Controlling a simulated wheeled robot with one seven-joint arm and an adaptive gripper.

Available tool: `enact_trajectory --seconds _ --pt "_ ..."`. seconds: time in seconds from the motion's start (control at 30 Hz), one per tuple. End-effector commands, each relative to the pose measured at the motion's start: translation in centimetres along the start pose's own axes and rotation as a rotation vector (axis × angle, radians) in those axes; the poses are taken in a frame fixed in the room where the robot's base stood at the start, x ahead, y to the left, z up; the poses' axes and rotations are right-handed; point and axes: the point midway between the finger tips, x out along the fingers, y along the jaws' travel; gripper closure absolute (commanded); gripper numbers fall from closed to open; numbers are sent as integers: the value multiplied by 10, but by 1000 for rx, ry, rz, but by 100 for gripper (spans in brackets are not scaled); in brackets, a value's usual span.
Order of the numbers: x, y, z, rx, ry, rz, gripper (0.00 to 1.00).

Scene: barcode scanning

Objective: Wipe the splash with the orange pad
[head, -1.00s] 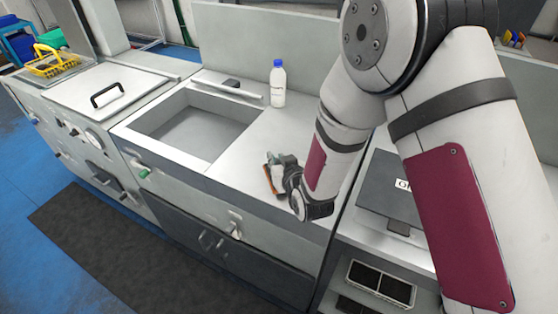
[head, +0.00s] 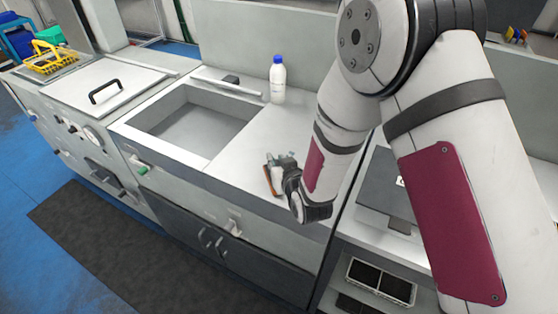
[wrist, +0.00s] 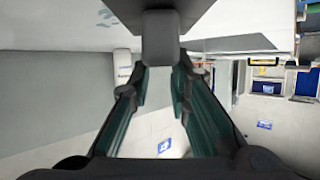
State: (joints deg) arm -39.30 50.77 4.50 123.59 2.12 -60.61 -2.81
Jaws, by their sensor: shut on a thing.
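The orange pad (head: 269,180) is in my gripper (head: 279,170), at the right part of the white counter in the head view. Its orange edge faces left, and the pad is low over the counter; I cannot tell whether it touches. In the wrist view my gripper (wrist: 160,75) is shut on a dark grey block (wrist: 160,38), the pad's grip, with a wider part beyond it. Pale blue marks, seemingly the splash (wrist: 107,17), lie on the white surface at the upper left of the wrist view. I cannot make out the splash in the head view.
A white bottle with a blue cap (head: 278,82) stands at the back of the counter (head: 245,160). A sink (head: 190,125) is sunk to the left. A dark screen (head: 385,190) sits to the right, partly behind my arm. The counter between sink and gripper is clear.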

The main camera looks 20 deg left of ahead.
Motion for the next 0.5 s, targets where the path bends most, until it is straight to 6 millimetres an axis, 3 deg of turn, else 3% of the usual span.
enact_trajectory --seconds 0.5 --pt "12 13 -4 0 3 1 100"
